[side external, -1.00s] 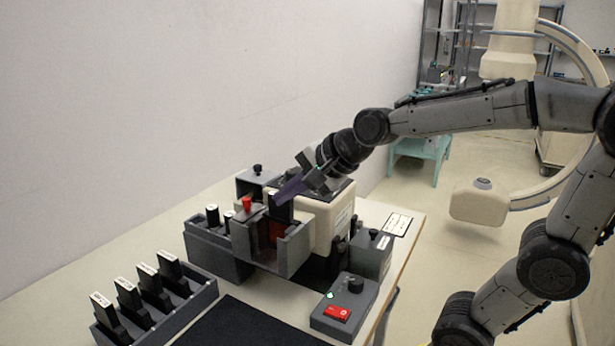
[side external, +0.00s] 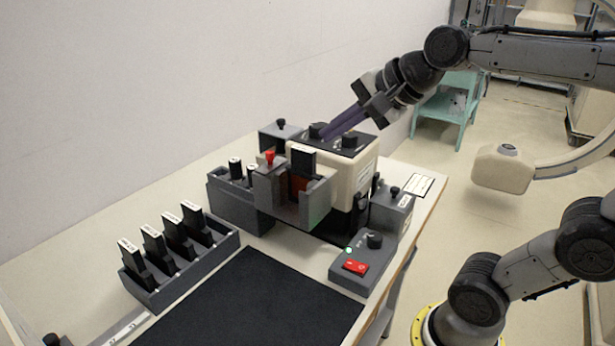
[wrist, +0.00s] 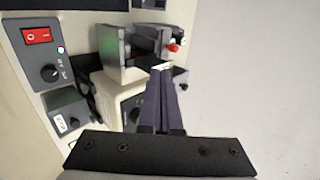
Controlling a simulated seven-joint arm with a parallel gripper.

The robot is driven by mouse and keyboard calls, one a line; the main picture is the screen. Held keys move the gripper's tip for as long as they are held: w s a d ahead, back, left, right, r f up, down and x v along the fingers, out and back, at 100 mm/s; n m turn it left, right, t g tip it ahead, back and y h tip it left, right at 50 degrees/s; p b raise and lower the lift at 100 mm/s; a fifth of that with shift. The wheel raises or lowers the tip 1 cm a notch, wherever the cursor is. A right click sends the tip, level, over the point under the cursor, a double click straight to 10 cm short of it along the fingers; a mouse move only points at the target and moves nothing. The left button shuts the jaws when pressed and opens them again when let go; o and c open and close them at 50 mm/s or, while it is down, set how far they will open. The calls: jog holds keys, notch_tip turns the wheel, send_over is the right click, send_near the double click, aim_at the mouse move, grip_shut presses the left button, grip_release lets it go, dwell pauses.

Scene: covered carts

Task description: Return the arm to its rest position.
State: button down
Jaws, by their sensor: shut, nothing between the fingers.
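My gripper (side external: 343,123) is shut and empty, its long purple fingers together. In the side external view it points down and left, near the top of the cream-coloured machine (side external: 357,168); I cannot tell whether a gap separates them. In the wrist view my gripper (wrist: 161,72) reaches up the middle, with the machine (wrist: 108,84) behind and left of it. A black block with a white top (side external: 303,160) stands in the grey holder (side external: 315,203) at the machine's front. A red knob (side external: 269,156) stands beside it.
A grey rack (side external: 215,248) of several labelled black blocks stands at the left. A black mat (side external: 250,305) lies in front, bare. A control box with a red switch (side external: 355,267) is at the right. A wall (side external: 200,80) runs behind the table. A teal stool (side external: 447,108) stands beyond.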

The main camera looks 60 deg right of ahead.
jog(key=s+a+f+n+g, duration=0.2)
jog(key=s+f+n, duration=1)
jog(key=n, duration=0.6)
jog(key=shift+s+g, duration=0.5)
jog(key=shift+g, duration=0.4)
